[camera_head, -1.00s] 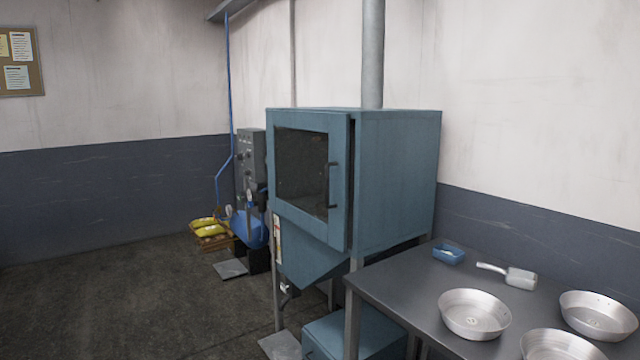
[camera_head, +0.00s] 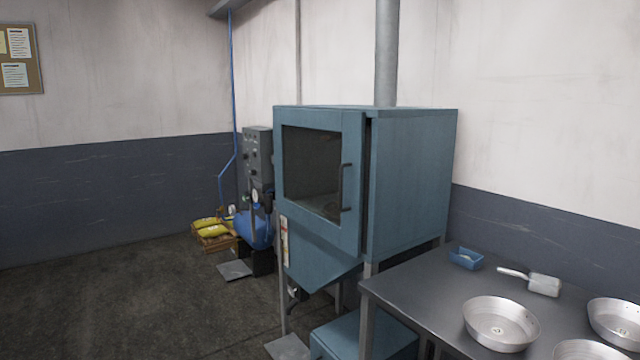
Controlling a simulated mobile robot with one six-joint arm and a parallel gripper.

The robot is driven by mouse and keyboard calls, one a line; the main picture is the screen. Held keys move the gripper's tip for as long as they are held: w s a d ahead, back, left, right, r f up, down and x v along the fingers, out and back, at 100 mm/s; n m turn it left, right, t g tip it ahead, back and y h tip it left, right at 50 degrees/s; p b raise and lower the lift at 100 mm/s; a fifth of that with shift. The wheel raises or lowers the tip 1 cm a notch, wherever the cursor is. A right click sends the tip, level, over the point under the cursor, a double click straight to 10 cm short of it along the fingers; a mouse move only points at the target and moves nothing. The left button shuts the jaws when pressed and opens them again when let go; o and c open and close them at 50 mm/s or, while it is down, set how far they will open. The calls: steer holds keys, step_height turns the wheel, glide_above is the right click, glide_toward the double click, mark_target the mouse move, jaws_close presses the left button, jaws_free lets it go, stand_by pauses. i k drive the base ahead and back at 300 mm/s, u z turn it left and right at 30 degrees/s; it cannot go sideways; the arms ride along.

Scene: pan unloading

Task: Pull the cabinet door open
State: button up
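The blue cabinet (camera_head: 415,185) stands on legs against the back wall, with a round pipe rising from its top. Its door (camera_head: 352,225) faces front-left and has a dark window (camera_head: 312,170). A dark vertical handle (camera_head: 346,187) is on the right side of the door. A dark gap shows along the door's right edge, so the door looks slightly ajar; I cannot tell how far. A pale thing lies behind the lower part of the window, too unclear to name. My gripper is not in view.
A dark table (camera_head: 425,280) right of the cabinet holds several metal pans (camera_head: 501,322), a scoop (camera_head: 543,284) and a small blue tray (camera_head: 466,259). A blue box (camera_head: 365,335) sits low below the cabinet. A blue tank (camera_head: 253,230) and yellow bags (camera_head: 209,227) stand behind left. Floor at left is clear.

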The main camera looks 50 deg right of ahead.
mark_target(347, 236)
steer(key=u, duration=0.1)
steer(key=i, duration=1.25)
steer(key=z, duration=0.55)
